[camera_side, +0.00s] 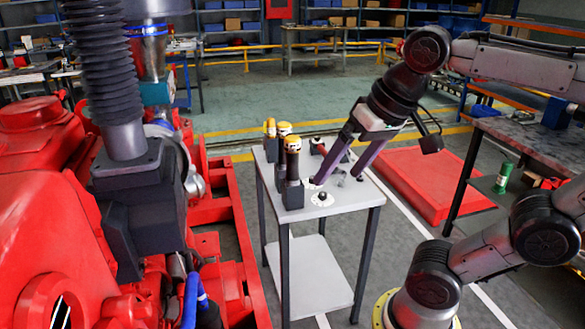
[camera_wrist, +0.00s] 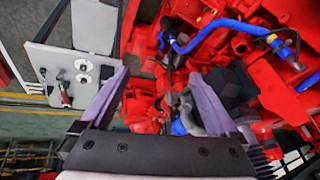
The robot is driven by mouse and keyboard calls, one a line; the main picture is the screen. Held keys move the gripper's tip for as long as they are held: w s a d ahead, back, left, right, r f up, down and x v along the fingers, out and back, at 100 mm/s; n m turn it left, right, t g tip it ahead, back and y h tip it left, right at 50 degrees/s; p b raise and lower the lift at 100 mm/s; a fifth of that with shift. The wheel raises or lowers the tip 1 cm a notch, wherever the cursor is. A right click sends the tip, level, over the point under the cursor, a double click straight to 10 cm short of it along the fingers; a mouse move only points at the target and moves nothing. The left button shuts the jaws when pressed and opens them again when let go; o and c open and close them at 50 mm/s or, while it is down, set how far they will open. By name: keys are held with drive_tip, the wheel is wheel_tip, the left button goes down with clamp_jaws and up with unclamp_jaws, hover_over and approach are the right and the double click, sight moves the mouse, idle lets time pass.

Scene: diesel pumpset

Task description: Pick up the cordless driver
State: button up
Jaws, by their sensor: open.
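Upright tools with yellow tops and dark bodies stand on the left part of the small grey table (camera_side: 330,208) in the side view. The nearest (camera_side: 292,165) looks like the cordless driver; two similar yellow tops (camera_side: 284,129) (camera_side: 270,127) show behind it. My gripper (camera_side: 337,180) is open, its two purple fingers pointing down over the table's right part, to the right of the nearest tool. In the wrist view my gripper (camera_wrist: 157,72) has nothing between its fingers, and I cannot make out the yellow-topped tools.
Small white discs (camera_side: 322,199) with dark fittings lie near the table's front. A large red engine (camera_side: 45,190) fills the left. A workbench (camera_side: 530,140) stands at the right, and a red floor platform (camera_side: 425,185) lies behind the table.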

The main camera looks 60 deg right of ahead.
drive_tip(key=w+d+r+m+g, duration=0.1)
drive_tip(key=w+d+r+m, duration=0.4)
drive_tip(key=w+r, duration=0.5)
drive_tip(key=m+g, duration=0.4)
drive_tip(key=m, duration=0.7)
hover_over(294, 137)
wheel_tip(294, 137, down, 16)
wheel_tip(294, 137, down, 8)
drive_tip(key=shift+a+f, duration=0.1)
drive_tip(key=shift+f, duration=0.05)
drive_tip(key=shift+w+a+f, duration=0.1)
drive_tip(key=shift+f, duration=1.25)
drive_tip(key=shift+a+f, duration=0.1)
drive_tip(key=shift+f, duration=1.2)
drive_tip(key=shift+c, duration=0.3)
